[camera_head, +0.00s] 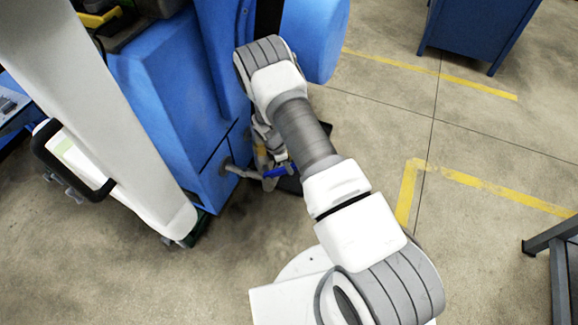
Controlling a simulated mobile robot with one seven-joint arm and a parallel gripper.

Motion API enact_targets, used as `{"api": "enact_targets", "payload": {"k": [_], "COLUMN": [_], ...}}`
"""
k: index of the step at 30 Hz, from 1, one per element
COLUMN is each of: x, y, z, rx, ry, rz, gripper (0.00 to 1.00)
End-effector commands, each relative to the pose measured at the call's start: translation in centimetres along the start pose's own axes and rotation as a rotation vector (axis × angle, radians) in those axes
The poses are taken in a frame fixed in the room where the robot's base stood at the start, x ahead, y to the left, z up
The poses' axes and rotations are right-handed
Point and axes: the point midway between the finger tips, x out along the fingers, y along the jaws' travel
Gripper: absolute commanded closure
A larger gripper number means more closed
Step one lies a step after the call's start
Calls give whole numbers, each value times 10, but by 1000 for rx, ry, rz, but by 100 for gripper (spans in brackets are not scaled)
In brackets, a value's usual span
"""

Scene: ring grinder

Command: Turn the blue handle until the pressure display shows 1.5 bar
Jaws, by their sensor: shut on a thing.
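The blue handle (275,172) shows as a small blue lever low beside the blue machine (160,95), at the end of a short pipe (238,171). My gripper (268,160) is at the handle, partly hidden behind my own white and grey arm. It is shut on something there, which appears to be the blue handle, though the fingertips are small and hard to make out. I cannot make out a pressure display in this view.
A black handle (50,160) sticks out at the machine's left. A blue cabinet (478,30) stands at the top right and a grey metal frame (560,255) at the right edge. The concrete floor with yellow lines (440,172) is open between them.

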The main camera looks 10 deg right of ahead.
Motion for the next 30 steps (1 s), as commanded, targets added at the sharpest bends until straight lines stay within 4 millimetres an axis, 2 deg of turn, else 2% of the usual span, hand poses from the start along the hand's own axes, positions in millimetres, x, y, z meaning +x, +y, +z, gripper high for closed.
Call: {"api": "enact_targets", "payload": {"k": [3,4,8,20,30], "x": [0,0,0,1,14], "y": [-2,-1,-1,0,-1], "z": [0,0,0,1,3], "rx": [1,1,1,2,6], "ry": [0,0,1,13,153], "rz": [-4,-4,-3,-2,-7], "gripper": [100,72,49,48,48]}}
